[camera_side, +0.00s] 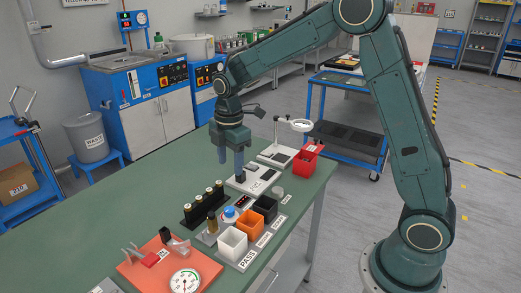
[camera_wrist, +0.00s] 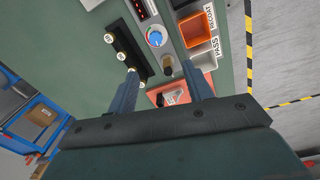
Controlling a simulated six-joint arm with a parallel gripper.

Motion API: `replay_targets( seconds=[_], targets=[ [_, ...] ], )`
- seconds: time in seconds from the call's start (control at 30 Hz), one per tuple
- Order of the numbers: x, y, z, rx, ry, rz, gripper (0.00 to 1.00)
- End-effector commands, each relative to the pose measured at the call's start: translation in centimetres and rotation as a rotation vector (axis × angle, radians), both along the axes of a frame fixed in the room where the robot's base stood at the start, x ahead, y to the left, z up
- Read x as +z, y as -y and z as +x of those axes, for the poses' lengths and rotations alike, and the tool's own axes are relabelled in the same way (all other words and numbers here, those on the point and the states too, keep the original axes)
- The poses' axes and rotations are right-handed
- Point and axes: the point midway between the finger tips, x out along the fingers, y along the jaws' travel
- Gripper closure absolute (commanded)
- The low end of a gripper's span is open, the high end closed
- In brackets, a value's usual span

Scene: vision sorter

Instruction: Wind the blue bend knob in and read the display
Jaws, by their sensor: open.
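The blue bend knob (camera_side: 229,213) is a round blue dial with a white rim on a grey unit on the green bench. It also shows in the wrist view (camera_wrist: 156,39), beyond my fingertips. The display (camera_side: 243,200), dark with red digits, sits beside the knob; its digits are too small to read, and it is partly cut off at the top of the wrist view (camera_wrist: 148,8). My gripper (camera_side: 231,170) points down, open and empty, behind the knob in the side view and apart from it. Its two spread fingers show in the wrist view (camera_wrist: 160,69).
A black rack (camera_side: 190,219) of several dark vials stands left of the knob, and a brown vial (camera_side: 212,222) stands upright nearby. White (camera_side: 233,241), orange (camera_side: 249,222) and black (camera_side: 265,208) bins line the right. An orange board (camera_side: 150,279) with a gauge lies in front.

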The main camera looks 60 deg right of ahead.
Motion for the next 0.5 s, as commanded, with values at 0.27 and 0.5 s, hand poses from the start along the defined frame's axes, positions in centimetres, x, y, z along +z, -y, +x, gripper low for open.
replay_targets(
  seconds=[0.27, 0.5],
  targets=[
    [-3.1, 0.2, 1.8, 0.122, -0.04, -0.001, 0.49],
    [-3.4, 0.2, 1.9, 0.132, -0.043, -0.001, 0.49]
  ],
)
